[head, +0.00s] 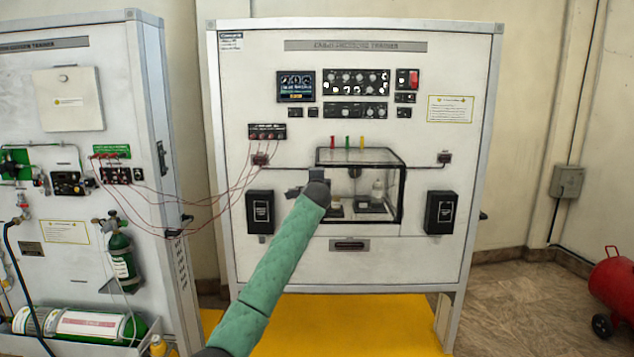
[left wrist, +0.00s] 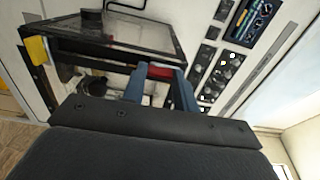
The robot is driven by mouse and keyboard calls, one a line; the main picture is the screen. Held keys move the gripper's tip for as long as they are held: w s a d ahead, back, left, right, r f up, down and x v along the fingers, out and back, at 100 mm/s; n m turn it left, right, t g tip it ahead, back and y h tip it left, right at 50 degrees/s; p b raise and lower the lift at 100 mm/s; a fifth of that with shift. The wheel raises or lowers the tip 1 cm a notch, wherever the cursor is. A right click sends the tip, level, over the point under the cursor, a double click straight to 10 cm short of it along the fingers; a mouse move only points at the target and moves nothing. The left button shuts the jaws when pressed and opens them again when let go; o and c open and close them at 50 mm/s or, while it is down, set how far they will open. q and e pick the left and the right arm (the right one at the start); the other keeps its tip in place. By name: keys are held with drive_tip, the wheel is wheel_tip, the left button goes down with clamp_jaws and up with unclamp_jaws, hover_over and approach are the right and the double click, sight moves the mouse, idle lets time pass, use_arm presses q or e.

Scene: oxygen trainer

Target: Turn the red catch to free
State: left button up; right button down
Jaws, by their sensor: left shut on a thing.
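My left gripper (head: 306,183) is at the front left of the clear, black-framed box (head: 402,190) on the white trainer panel. In the left wrist view, its two blue fingers (left wrist: 160,84) are closed about a red piece, the red catch (left wrist: 160,72), at the box's dark frame. The fingers partly cover the catch, and its turned position cannot be told. In the head view the gripper and arm hide that place. A yellow piece (left wrist: 36,50) sits at another part of the frame in the wrist view. My right gripper is not in view.
Red, green (head: 347,142) and yellow (head: 361,143) upright tabs stand at the box's top. Black boxes (head: 260,212) and (head: 440,212) flank it. Thin red leads (head: 215,200) hang between this panel and the left trainer (head: 90,200). A red tank (head: 614,290) stands far right.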

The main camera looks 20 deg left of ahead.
use_arm(q)
drive_tip(key=shift+f, duration=0.1)
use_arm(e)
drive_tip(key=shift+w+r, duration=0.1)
use_arm(q)
drive_tip(key=o, duration=1)
drive_tip(key=shift+b+v, duration=1.5)
drive_tip(key=shift+v, duration=2.35)
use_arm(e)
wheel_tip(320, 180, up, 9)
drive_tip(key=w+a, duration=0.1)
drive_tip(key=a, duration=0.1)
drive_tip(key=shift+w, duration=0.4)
